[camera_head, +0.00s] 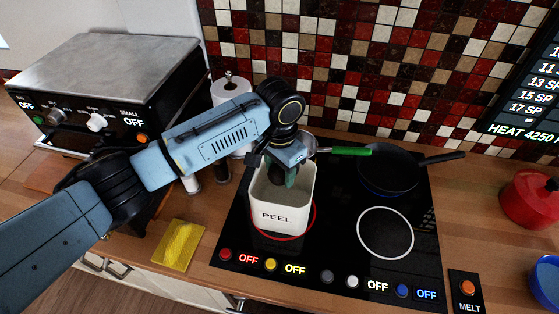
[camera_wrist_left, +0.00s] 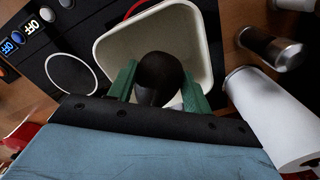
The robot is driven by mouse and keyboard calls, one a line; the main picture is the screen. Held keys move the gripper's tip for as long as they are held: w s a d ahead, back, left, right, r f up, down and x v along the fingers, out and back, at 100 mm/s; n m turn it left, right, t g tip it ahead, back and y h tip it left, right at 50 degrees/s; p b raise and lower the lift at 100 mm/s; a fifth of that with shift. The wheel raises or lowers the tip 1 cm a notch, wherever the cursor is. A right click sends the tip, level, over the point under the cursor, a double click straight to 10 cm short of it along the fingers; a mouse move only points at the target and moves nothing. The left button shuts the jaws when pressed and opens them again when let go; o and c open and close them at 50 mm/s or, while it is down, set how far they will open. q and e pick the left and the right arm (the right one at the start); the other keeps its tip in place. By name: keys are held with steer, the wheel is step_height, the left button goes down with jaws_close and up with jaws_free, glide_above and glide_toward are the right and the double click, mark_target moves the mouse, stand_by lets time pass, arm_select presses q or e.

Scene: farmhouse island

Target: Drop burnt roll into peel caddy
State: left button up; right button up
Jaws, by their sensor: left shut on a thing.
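The peel caddy (camera_head: 278,217) is a white square bin marked PEEL. It stands upright on the black cooktop, over a red-ringed burner. My left gripper (camera_head: 291,176) reaches down at the caddy's open top in the head view. In the left wrist view its green fingers (camera_wrist_left: 158,88) are shut on the dark burnt roll (camera_wrist_left: 160,72), which shows against the inside of the caddy (camera_wrist_left: 128,42). In the head view the roll is mostly hidden by the gripper and the caddy wall. My right gripper is in neither view.
A black pan (camera_head: 388,172) sits at the cooktop's back right, and a green-handled pan (camera_head: 345,150) is behind the caddy. A paper towel roll (camera_head: 230,92) stands behind my left arm. A yellow cloth (camera_head: 180,245) lies left of the cooktop; a red pot (camera_head: 530,200) stands at right.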

arm_select(q)
step_height(320, 180, down, 12)
steer(key=b, duration=0.5)
steer(key=shift+f, duration=0.2)
steer(key=shift+f+b, duration=0.7)
steer(key=shift+f, duration=0.2)
steer(key=shift+f, duration=0.7)
steer(key=o, duration=1.1)
steer(key=shift+s+f, duration=0.1)
steer(key=shift+c, duration=0.2)
step_height(320, 180, up, 14)
steer(key=shift+f, duration=0.1)
